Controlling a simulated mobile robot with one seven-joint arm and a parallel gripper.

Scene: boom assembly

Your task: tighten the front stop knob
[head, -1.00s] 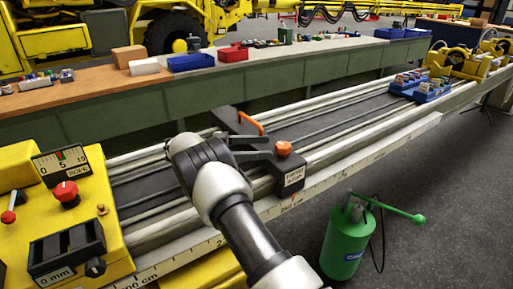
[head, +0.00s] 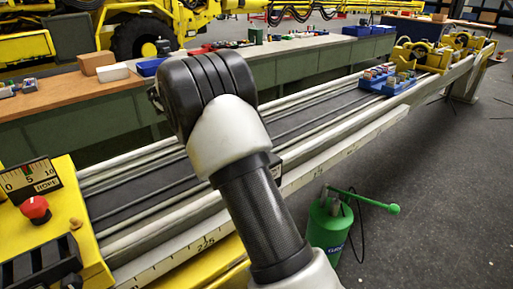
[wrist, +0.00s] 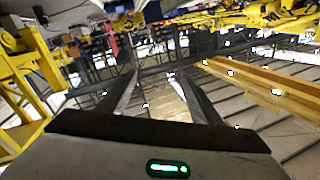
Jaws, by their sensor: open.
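The front stop and its orange knob are hidden behind my raised arm in the head view; only a small sliver of what may be the stop block shows at the arm's right edge. The rail bed (head: 300,122) that carries the stop runs diagonally behind my arm. My gripper (wrist: 157,80) shows in the wrist view with its two dark fingers spread apart and nothing between them. It points out over the hall, and I cannot make out the knob there. In the head view my gripper is hidden by my own wrist.
A yellow console with a red button (head: 35,208) stands at the left front. A green pump (head: 328,228) with a long handle stands on the floor at right. Blue bins (head: 388,82) sit farther along the rail. A workbench (head: 290,78) runs behind.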

